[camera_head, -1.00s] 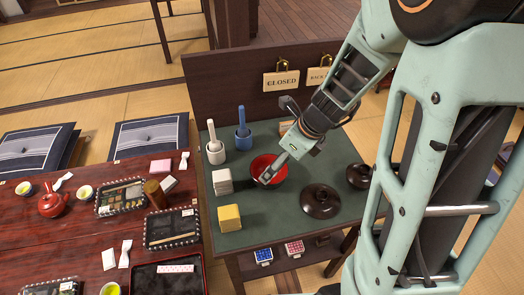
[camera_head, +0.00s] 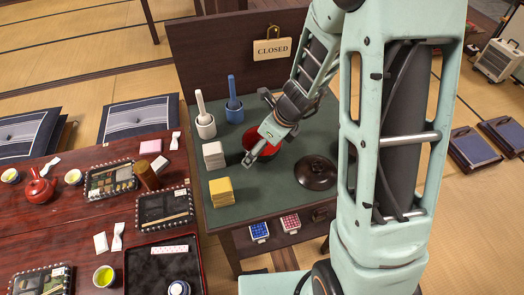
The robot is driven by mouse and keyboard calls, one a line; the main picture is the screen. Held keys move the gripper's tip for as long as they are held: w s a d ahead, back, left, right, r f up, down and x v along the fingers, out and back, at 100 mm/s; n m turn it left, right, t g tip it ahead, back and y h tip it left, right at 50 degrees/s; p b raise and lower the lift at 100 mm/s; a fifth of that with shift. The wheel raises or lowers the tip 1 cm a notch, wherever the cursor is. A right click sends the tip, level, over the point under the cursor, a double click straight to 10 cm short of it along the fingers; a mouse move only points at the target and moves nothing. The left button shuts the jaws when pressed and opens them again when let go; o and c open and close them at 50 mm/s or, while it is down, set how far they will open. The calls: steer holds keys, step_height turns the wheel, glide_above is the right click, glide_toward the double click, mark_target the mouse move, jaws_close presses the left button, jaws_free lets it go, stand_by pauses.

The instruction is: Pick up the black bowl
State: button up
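A dark, glossy round bowl-like piece with a knobbed lid (camera_head: 315,172) sits on the green top of the small table, right of my gripper. A bowl with a red inside (camera_head: 266,149) is on the same top, partly hidden behind my gripper; its outer colour is hard to make out. My gripper (camera_head: 250,158) is over the left front rim of the red-lined bowl, apart from the lidded piece. Its fingers are small here, and I cannot tell whether they touch the bowl or how far apart they are.
White (camera_head: 214,155) and yellow (camera_head: 221,191) stacks stand left of the bowl. White (camera_head: 205,126) and blue (camera_head: 234,110) holders with upright sticks stand behind. A dark panel with a CLOSED sign (camera_head: 272,49) bounds the back. My arm covers the table's right side.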

steer(key=shift+r, duration=0.1)
steer(key=shift+c, duration=0.3)
steer(key=c, duration=1.3)
steer(key=shift+r, duration=0.15)
